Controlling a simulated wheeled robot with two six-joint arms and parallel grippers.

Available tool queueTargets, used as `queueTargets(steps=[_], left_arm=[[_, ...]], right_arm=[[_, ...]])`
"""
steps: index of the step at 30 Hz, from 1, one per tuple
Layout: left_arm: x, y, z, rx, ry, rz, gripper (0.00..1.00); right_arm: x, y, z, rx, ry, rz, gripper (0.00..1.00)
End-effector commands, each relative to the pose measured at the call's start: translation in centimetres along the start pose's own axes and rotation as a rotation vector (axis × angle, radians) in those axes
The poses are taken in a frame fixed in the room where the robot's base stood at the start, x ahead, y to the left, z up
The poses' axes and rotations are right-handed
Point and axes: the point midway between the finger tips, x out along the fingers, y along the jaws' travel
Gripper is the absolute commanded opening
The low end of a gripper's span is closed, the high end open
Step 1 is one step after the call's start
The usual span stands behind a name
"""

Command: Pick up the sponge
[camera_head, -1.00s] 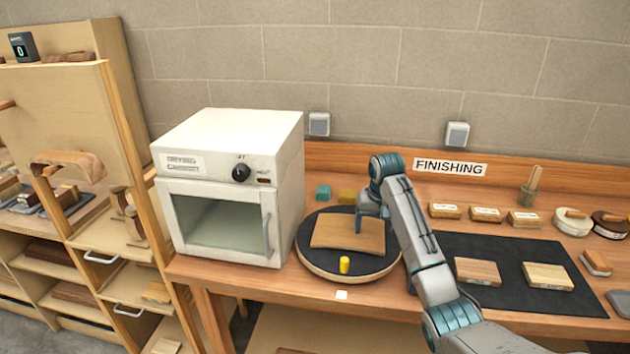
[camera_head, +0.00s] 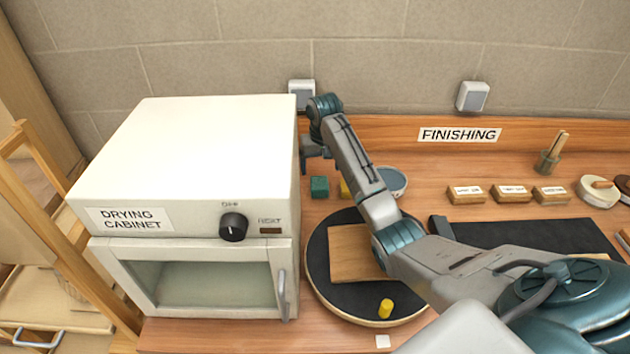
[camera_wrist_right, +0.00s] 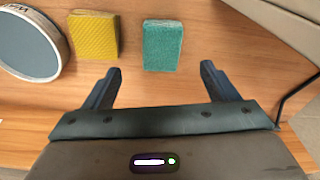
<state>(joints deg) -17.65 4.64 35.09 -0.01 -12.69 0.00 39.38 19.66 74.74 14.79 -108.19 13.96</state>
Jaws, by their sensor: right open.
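Two sponge-like blocks lie on the bench behind the round turntable: a teal one (camera_head: 319,187) and a yellow one (camera_head: 345,189). In the right wrist view the teal block (camera_wrist_right: 162,46) is ahead of the fingers, roughly between their lines, and the yellow block (camera_wrist_right: 94,35) is to its left. Which one is the sponge I cannot tell for sure. My right gripper (camera_wrist_right: 160,82) is open and empty, apart from both blocks. In the head view the right gripper (camera_head: 308,165) hangs just above and beside the teal block. My left gripper is not in view.
The drying cabinet (camera_head: 195,175) stands close on the left of the right gripper. The turntable (camera_head: 318,262) carries a wooden board (camera_head: 350,258) and a yellow cylinder (camera_head: 385,308). A wall socket (camera_head: 301,93) is behind.

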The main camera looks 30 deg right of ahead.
Motion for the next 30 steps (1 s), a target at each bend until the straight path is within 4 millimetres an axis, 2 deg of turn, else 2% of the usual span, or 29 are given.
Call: queueTargets(steps=[4,11,15,18,27,30], left_arm=[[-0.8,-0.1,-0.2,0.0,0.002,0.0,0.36],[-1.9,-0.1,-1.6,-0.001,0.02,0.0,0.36],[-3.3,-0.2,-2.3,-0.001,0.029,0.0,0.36],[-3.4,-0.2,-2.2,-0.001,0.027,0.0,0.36],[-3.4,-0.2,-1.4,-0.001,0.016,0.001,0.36],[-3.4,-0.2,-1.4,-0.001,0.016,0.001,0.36]], right_arm=[[1.9,-0.1,0.0,0.0,-0.003,0.0,0.8],[3.6,-0.1,0.1,0.0,-0.004,-0.001,0.8],[5.7,-0.2,0.1,0.001,-0.004,0.0,0.8],[7.1,-0.2,0.1,0.0,-0.002,0.0,0.8],[7.9,-0.2,0.1,0.0,0.001,0.0,0.8],[7.9,-0.2,0.1,0.0,0.001,0.0,0.62]])
